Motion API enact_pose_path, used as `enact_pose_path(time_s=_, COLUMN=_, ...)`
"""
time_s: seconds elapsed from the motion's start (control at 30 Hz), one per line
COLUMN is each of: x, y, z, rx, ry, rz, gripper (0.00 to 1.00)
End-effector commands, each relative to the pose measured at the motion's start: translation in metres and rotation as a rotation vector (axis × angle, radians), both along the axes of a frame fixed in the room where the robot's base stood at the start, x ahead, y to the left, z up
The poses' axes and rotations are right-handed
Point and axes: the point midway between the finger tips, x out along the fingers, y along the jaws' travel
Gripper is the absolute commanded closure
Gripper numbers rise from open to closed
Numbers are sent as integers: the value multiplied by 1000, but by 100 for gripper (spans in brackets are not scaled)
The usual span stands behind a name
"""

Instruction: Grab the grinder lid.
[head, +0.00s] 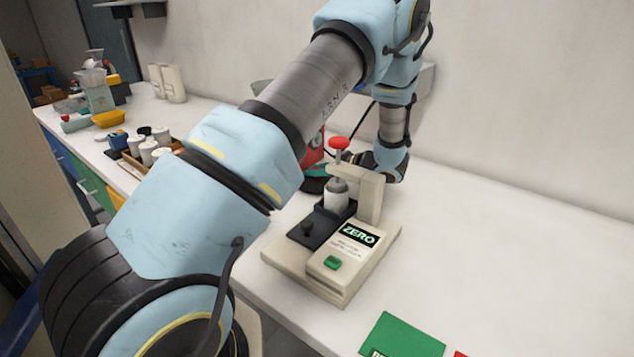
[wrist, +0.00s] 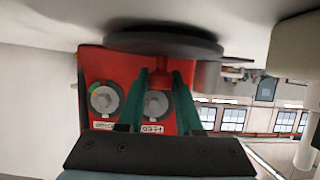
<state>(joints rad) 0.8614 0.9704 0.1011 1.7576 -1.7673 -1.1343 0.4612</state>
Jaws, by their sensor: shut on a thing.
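The grinder lid appears as a dark round disc (wrist: 163,44) with a short red knob (wrist: 158,76) in the wrist view. The two green fingers of my gripper (wrist: 159,88) are on either side of the red knob, shut on it. Behind them is a red body (wrist: 98,72) with two round dials. In the head view my gripper (head: 317,170) is partly hidden behind the ZERO device and my arm. The dark disc (head: 313,186) shows beside it, low over the counter. I cannot tell whether the disc touches anything beneath it.
A tray of jars (head: 128,158) and a yellow bowl (head: 109,118) are at left. The counter at right is mostly clear, with a green card (head: 402,338) near the front.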

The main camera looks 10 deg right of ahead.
Motion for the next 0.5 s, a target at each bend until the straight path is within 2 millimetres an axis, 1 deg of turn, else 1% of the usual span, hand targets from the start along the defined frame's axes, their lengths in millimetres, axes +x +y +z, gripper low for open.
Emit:
enact_pose_path(time_s=0.03, x=0, y=0, z=0, rx=0, ry=0, rz=0, gripper=87)
enact_pose_path(time_s=0.13, x=0, y=0, z=0, rx=0, ry=0, rz=0, gripper=98)
enact_pose_path(time_s=0.17, x=0, y=0, z=0, rx=0, ry=0, rz=0, gripper=100)
enact_pose_path(time_s=0.5, x=0, y=0, z=1, rx=1, ry=-1, rz=0, gripper=100)
